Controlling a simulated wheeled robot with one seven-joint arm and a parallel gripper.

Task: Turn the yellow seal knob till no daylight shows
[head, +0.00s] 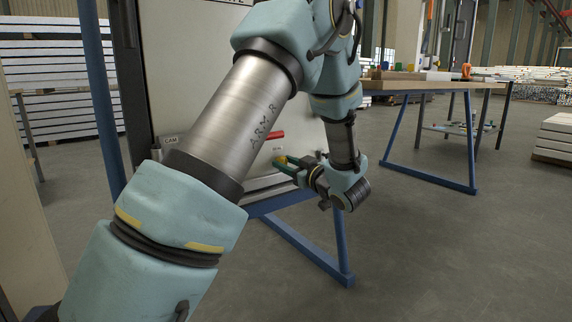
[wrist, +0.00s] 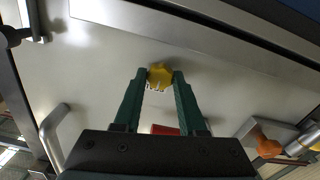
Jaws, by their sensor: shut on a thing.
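The yellow seal knob (wrist: 159,75) sits on a pale grey panel (wrist: 110,60), near its lower edge in the head view. My gripper (wrist: 160,80) has its two green fingers shut on the knob, one on each side. In the head view my gripper (head: 281,163) reaches the panel from the right, and only a bit of the yellow knob (head: 281,159) shows past the fingers. I cannot see a gap or any daylight at the seal from these views.
A red handle (head: 274,136) is on the panel just above the knob; a red part (wrist: 165,130) also shows beyond the fingers in the wrist view. A metal bar handle (wrist: 52,135) stands out from the panel. A blue-legged workbench (head: 440,86) stands behind right, with open floor before it.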

